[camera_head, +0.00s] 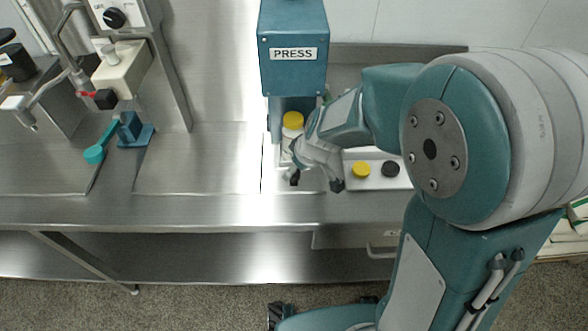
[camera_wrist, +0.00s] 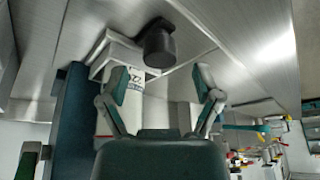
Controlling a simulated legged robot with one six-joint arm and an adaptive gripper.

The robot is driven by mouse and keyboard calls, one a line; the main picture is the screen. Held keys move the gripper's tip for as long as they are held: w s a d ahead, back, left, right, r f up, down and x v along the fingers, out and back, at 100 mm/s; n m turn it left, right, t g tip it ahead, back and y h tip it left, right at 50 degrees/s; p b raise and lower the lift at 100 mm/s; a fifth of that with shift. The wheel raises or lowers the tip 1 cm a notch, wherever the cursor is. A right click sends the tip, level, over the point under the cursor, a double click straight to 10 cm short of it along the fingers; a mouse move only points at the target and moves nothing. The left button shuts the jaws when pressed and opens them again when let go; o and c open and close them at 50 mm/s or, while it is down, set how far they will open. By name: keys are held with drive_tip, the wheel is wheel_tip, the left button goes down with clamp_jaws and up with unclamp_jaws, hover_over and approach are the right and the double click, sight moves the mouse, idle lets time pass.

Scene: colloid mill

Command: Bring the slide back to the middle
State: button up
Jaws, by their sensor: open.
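The blue-green press (camera_head: 292,48), labelled PRESS, stands at the back of the steel bench. My gripper (camera_head: 316,182) is in front of the press and points down. In the wrist view, my gripper (camera_wrist: 161,80) is open and empty, with the knob just beyond the fingertips, between their lines.
A white tray (camera_head: 405,181) with a yellow cap (camera_head: 361,169) and a black cap (camera_head: 390,169) lies right of my gripper.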

drive_tip(key=shift+x, duration=1.2)
clamp_jaws()
drive_tip(key=shift+a, duration=0.1)
